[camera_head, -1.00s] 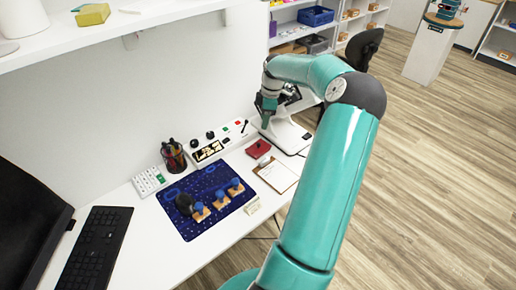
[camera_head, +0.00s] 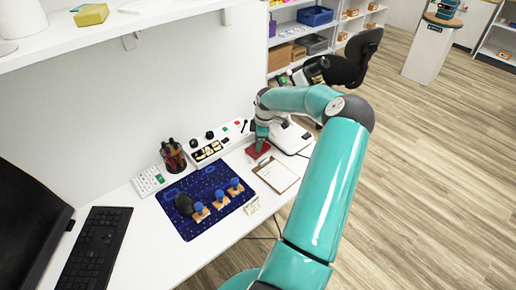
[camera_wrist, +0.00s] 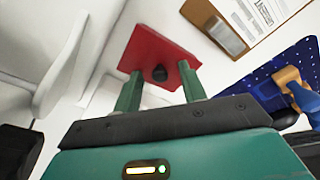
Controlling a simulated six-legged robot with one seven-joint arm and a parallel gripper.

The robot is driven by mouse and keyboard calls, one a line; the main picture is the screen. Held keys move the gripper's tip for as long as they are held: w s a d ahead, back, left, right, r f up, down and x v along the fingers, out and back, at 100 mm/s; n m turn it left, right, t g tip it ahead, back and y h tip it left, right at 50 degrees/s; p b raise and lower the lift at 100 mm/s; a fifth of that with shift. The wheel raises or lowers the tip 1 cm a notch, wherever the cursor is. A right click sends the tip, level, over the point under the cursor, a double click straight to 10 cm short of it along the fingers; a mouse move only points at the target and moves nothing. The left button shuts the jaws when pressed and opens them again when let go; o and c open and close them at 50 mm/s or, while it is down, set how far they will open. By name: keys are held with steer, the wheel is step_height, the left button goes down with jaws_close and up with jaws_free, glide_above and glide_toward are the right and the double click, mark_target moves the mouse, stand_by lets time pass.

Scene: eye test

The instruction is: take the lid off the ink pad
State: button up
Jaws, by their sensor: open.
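The ink pad shows as a flat red box (camera_head: 257,154) on the white desk, partly hidden by my gripper in the head view. In the wrist view its red lid (camera_wrist: 150,45) faces me, with a round black knob (camera_wrist: 159,74) on top. My gripper (camera_wrist: 160,71) is open, with one green finger to each side of the knob and a gap on both sides. In the head view my gripper (camera_head: 262,146) points down just over the red box. I cannot tell how far above the lid the fingertips are.
A clipboard (camera_head: 281,176) lies close beside the pad. A white microscope (camera_head: 293,137) stands to its right. A control box (camera_head: 213,150) is behind. A blue mat (camera_head: 207,226) with wooden-based stamps (camera_head: 221,198) lies to the left, with a pen cup (camera_head: 173,155) behind it.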

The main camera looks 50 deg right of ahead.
jaws_close()
steer(key=shift+r, duration=0.15)
